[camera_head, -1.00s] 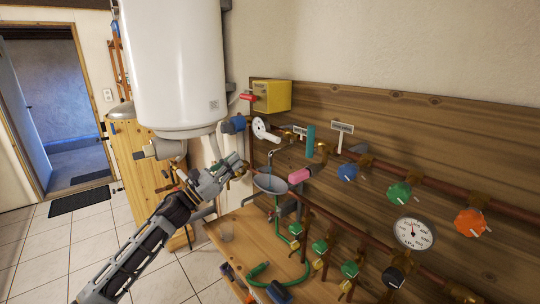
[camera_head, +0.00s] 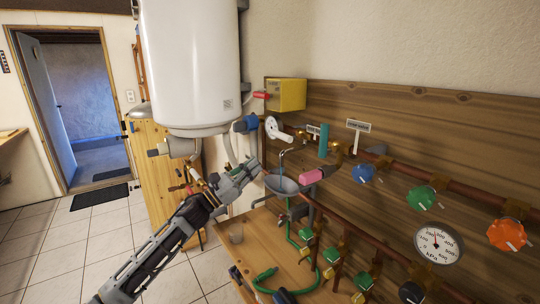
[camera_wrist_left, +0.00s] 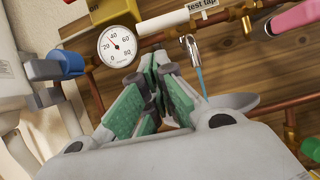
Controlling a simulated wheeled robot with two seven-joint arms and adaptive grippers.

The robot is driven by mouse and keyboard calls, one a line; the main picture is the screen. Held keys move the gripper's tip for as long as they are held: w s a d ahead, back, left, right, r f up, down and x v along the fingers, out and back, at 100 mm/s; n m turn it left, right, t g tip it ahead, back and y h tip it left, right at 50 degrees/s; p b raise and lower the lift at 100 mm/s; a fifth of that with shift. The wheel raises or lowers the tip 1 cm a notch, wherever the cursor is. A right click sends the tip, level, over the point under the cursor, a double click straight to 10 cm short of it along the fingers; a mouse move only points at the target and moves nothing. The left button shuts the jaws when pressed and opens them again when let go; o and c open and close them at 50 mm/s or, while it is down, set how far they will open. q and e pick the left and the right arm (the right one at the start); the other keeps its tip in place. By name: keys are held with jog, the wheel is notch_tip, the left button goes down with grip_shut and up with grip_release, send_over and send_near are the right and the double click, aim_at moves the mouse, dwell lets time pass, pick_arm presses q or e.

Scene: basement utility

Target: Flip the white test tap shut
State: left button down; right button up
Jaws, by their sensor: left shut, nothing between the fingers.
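The white test tap lever (camera_head: 285,137) sits on the copper pipe just right of a round white gauge (camera_head: 271,127). In the left wrist view the lever (camera_wrist_left: 164,22) lies roughly along the pipe, beside the "test tap" label (camera_wrist_left: 202,5). A blue stream (camera_wrist_left: 199,80) runs from the metal spout (camera_wrist_left: 189,46) down to a grey funnel (camera_head: 283,184). My left gripper (camera_head: 254,168) is shut and empty, below and left of the lever and apart from it. Its green-padded fingers (camera_wrist_left: 157,72) show close together. My right gripper is not in view.
A yellow box (camera_head: 287,95) with a red lever is above the tap. A white boiler (camera_head: 190,65) hangs to the left. A pink handle (camera_head: 312,175) is right of the funnel. Coloured valve knobs (camera_head: 363,173) line the pipe further right.

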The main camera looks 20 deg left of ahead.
aim_at(284, 135)
pick_arm(q)
jog(key=p+x, duration=0.1)
jog(key=x, duration=0.3)
jog(key=shift+w+d+r, duration=0.15)
jog(key=shift+w+r, duration=0.05)
jog(key=shift+p+x, duration=0.4)
jog(key=shift+x, duration=0.6)
jog(key=shift+p+x, duration=0.4)
jog(key=shift+x, duration=1.3)
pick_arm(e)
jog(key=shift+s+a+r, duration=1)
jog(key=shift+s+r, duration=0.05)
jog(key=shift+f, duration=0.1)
